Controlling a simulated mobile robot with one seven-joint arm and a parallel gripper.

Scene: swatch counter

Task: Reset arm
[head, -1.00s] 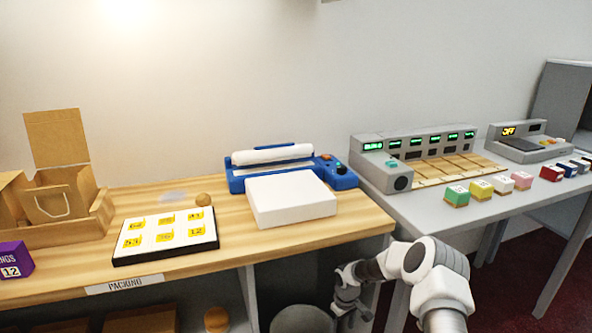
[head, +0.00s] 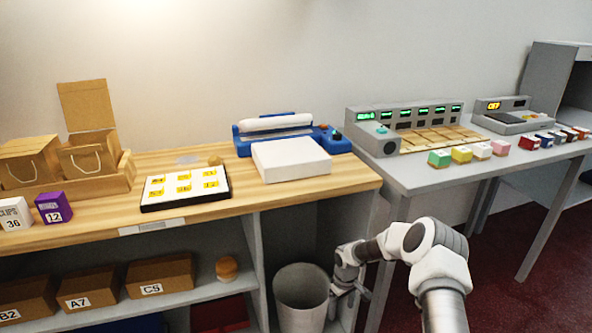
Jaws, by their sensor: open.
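My gripper (head: 345,303) is at the lower middle of the head view, at the end of my bent white and grey arm. It hangs below the counter tops, at the right rim of a grey bin (head: 301,306). I cannot tell whether it touches the bin. Its jaws are small and partly unclear, they look open, and I see nothing held in them.
The wooden packing counter (head: 345,186) bears a white box (head: 291,160), a blue sealer (head: 338,145) and a label tray (head: 146,208). The grey table (head: 410,183) on the right bears several coloured blocks. Open red floor (head: 500,290) lies right of my arm.

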